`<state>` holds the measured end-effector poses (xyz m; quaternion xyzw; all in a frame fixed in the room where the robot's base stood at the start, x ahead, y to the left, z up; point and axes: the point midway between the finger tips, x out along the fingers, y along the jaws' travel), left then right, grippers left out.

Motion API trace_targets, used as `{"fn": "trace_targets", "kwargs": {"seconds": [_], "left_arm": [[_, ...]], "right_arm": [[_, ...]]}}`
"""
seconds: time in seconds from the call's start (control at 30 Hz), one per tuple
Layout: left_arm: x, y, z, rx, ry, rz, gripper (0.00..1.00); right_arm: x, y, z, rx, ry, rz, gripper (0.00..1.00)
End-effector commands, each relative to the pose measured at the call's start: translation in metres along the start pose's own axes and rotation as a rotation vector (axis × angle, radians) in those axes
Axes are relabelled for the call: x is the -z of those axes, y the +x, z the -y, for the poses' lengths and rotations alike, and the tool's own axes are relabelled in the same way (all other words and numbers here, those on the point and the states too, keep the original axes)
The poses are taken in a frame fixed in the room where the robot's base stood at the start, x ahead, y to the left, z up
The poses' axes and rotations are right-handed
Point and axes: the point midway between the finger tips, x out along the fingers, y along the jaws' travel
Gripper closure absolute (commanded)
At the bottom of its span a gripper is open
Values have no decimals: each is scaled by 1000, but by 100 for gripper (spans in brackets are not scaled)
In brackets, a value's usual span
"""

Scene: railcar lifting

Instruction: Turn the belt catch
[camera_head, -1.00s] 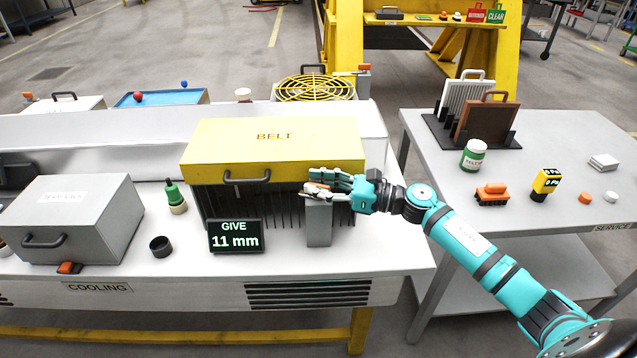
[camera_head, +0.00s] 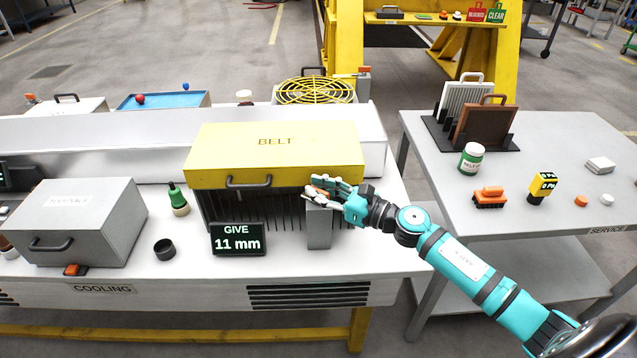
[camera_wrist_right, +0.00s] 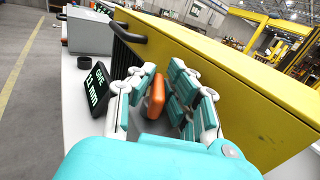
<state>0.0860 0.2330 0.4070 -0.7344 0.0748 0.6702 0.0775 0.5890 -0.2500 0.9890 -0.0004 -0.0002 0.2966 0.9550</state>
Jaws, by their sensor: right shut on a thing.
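The belt catch (camera_wrist_right: 155,97) is an orange tab on top of a grey post (camera_head: 319,229) at the front right of the yellow belt cover (camera_head: 276,142). My right gripper (camera_head: 322,194) is shut on it, and its fingers hide most of the tab in the head view. In the right wrist view the orange tab stands upright between the fingers of my right gripper (camera_wrist_right: 155,100). The yellow belt cover (camera_wrist_right: 225,85) is down and lies just beside the fingers. My left gripper is out of view.
A black display (camera_head: 237,238) reading "GIVE 11 mm" stands in front of the cover. A grey box (camera_head: 78,222), a green bottle (camera_head: 178,200) and a black cup (camera_head: 164,249) are to its left. A service table (camera_head: 540,210) with several items stands at the right.

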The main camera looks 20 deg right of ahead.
Motion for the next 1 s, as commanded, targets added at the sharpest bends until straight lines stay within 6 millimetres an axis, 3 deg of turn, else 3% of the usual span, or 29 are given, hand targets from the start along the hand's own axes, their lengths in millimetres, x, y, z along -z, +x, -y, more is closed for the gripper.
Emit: {"fn": "trace_targets", "kwargs": {"seconds": [0.1,0.5,1.0], "left_arm": [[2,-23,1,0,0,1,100],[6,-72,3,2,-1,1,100],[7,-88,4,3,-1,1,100]], "right_arm": [[-6,0,-2,108,7,-1,100],[-5,1,-3,489,10,-1,100],[-1,1,-1,883,6,0,100]]}}
